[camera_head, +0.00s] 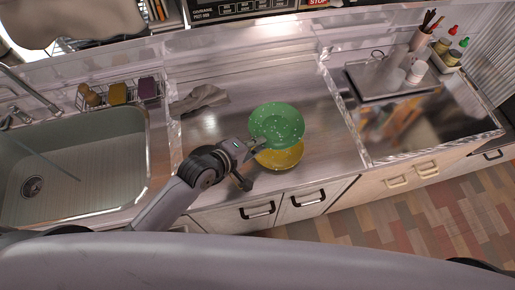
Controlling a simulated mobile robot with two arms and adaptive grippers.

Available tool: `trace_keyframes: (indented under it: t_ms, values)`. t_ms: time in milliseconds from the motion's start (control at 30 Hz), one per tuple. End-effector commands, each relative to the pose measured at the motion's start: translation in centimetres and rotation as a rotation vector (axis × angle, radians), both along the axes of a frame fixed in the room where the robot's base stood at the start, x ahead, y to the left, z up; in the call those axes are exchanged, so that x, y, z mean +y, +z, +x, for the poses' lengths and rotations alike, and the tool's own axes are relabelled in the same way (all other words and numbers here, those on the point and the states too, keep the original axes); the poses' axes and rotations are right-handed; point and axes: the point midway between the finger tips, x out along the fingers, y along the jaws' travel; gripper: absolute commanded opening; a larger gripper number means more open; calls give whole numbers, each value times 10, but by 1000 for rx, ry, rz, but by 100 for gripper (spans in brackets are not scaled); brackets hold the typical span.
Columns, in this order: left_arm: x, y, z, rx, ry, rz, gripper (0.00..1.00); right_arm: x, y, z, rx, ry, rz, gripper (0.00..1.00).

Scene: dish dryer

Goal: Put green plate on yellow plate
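A round green plate (277,121) is at the middle of the steel counter. Its near edge overlaps the far part of a yellow plate (282,159), which lies close to the counter's front edge. The green plate sits mostly behind the yellow one, off its centre; I cannot tell whether the two touch. My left gripper (254,164) is at the left side of both plates. Its fingers look spread apart, one near the green plate's lower left edge and one lower, left of the yellow plate. My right gripper is not in view.
A sink (75,165) is at the left, with a sponge rack (118,95) behind it. A grey cloth (199,98) lies on the counter, left of the green plate. A raised steel ledge (345,110) borders the right. Bottles and utensils stand at the far right. The counter behind the plates is clear.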

Motion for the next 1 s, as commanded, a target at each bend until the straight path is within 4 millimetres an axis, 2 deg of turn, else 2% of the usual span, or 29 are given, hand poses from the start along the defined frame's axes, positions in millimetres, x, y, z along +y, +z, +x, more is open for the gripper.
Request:
trace_keyframes:
  t_ms: [200,367,933,1000]
  values:
    - [0,-23,1,-2,0,1,0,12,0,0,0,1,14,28]
    - [0,-40,1,-4,1,0,0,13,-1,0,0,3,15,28]
    - [0,-50,1,-3,1,-3,0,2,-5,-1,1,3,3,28]
    - [0,-50,0,-1,1,-1,9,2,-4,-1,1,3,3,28]
